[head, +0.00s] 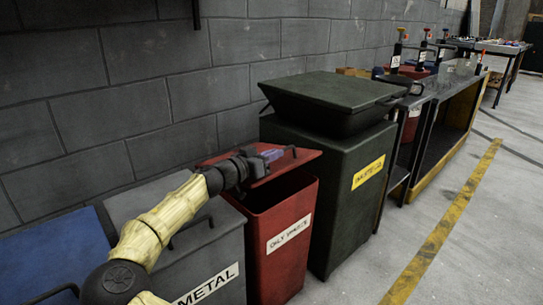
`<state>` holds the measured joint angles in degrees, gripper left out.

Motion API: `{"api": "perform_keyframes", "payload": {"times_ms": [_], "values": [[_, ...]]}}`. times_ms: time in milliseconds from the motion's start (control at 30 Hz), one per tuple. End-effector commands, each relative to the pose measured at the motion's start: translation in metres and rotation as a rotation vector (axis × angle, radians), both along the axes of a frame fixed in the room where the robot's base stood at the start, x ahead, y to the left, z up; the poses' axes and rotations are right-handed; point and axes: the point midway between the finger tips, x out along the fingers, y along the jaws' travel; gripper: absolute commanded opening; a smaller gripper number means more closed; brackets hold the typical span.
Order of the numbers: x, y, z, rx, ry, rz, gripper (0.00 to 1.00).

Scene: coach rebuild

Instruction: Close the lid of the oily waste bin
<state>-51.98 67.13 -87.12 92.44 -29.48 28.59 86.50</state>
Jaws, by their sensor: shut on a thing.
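The oily waste bin (290,246) is a red upright bin with a white label on its front, standing in the middle of the row. Its red lid (305,160) is partly open, raised at an angle above the rim, and the bin's inside shows beneath it. A dark handle (294,151) stands on the lid. My gripper (274,155) is over the lid's upper side, shut on the handle. The fingertips are small here, and my arm hides part of the lid and the bin's left rim.
A grey metal bin (215,262) and a blue-lidded bin (62,250) stand to the left. A tall dark green bin (345,205) stands close on the right, its lid shut. A block wall (150,90) runs behind. The floor (470,220) at right is clear, with a yellow line.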

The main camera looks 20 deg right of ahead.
Motion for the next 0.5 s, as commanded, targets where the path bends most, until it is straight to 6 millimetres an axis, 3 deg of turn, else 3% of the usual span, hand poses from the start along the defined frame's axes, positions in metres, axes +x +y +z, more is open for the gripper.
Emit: {"api": "perform_keyframes", "payload": {"times_ms": [200,233,300,333,500], "values": [[0.0013,0.0024,0.0002,0.000,-0.001,0.005,0.00],[0.0014,0.0026,0.0002,0.001,-0.001,0.006,0.15],[0.0014,0.0030,0.0001,0.001,-0.001,0.006,0.29],[0.0013,0.0027,0.0002,0.001,-0.001,0.006,0.33],[-0.0001,-0.0039,0.0005,0.000,0.000,-0.005,0.33]]}}
